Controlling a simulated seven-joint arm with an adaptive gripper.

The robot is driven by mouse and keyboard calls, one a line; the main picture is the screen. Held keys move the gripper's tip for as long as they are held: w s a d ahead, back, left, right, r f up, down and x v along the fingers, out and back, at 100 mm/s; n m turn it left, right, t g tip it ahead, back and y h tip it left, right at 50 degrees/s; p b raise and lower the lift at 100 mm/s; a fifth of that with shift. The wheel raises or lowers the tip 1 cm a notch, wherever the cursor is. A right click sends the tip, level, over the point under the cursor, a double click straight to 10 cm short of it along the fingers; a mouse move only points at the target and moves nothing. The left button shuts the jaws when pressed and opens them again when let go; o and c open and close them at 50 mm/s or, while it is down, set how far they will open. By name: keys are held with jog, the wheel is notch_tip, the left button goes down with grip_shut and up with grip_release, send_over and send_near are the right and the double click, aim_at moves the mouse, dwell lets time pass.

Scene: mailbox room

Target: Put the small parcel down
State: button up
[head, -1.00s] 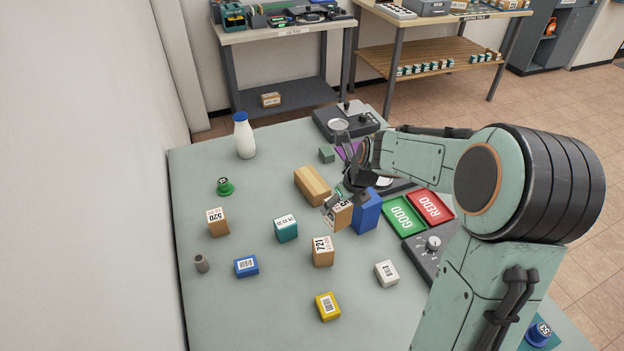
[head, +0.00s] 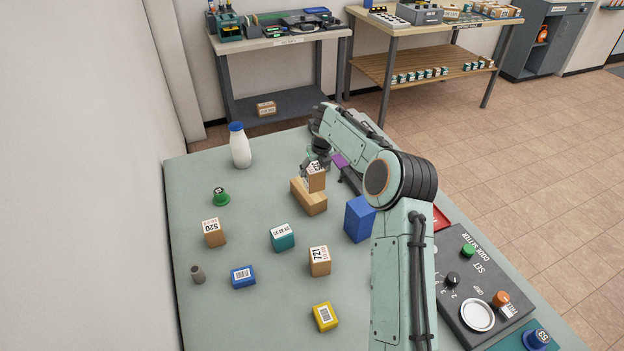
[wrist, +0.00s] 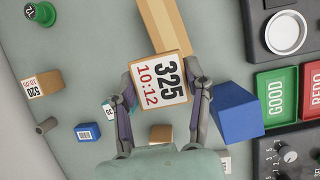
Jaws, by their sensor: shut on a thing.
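My gripper (wrist: 160,98) is shut on a small brown parcel (wrist: 160,85); its white top label reads 325 and 10:12 in the wrist view. In the head view the held parcel (head: 316,178) shows over or just in front of a long wooden block (head: 309,197). The block also shows behind the parcel in the wrist view (wrist: 168,25). I cannot tell whether the parcel touches the block. Part of my gripper is hidden by my arm in the head view.
A blue block (head: 359,220) stands to the right. Parcels 721 (head: 320,262) and 520 (head: 214,233), a teal box (head: 282,238), a blue box (head: 243,277) and a yellow box (head: 325,317) stand nearer. A white bottle (head: 240,147) is at the back left.

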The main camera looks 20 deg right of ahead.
jog(key=w+f, duration=0.2)
jog(key=f, duration=0.1)
jog(key=shift+w+d+f, duration=0.2)
jog(key=shift+w+d, duration=0.2)
jog(key=shift+w+f, duration=0.1)
jog(key=shift+f, duration=0.25)
notch_tip(320, 180, down, 3)
jog(key=shift+r, duration=0.2)
jog(key=o, duration=1.2)
